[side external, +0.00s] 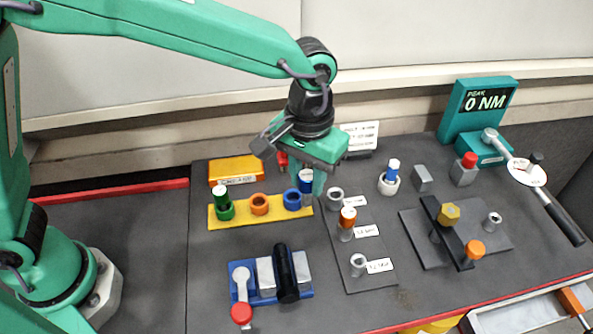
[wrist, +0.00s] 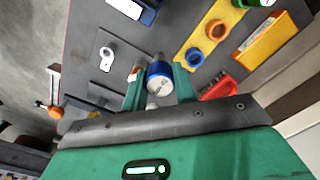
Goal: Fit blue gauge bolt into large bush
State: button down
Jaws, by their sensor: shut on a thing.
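My gripper (side external: 305,168) is shut on the blue gauge bolt (side external: 306,181), held upright beside the blue ring (side external: 293,200). In the wrist view the bolt's pale round top and blue rim (wrist: 160,78) sit between the two green fingers (wrist: 160,88). A dark strip holds grey bushes of differing size: a back one (side external: 335,195) just right of the bolt, a middle one under an orange-banded bolt (side external: 348,216), and an empty front one (side external: 358,264). Their labels are too small to read, so I cannot tell which is the large bush. The held bolt's lower end is unclear.
A yellow rack (side external: 238,211) holds a green bolt (side external: 222,203) and an orange ring (side external: 259,204). A blue fixture (side external: 265,298) lies in front.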

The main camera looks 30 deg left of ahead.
jog(key=w, duration=1.1)
jog(key=shift+d+f, duration=0.25)
jog(key=shift+f, duration=0.1)
jog(key=shift+f, duration=0.2)
jog(key=shift+f, duration=2.7)
jog(key=shift+f, duration=2.3)
jog(key=c, duration=1)
grip_release()
jog(key=shift+c, duration=0.2)
notch_tip(320, 180, up, 8)
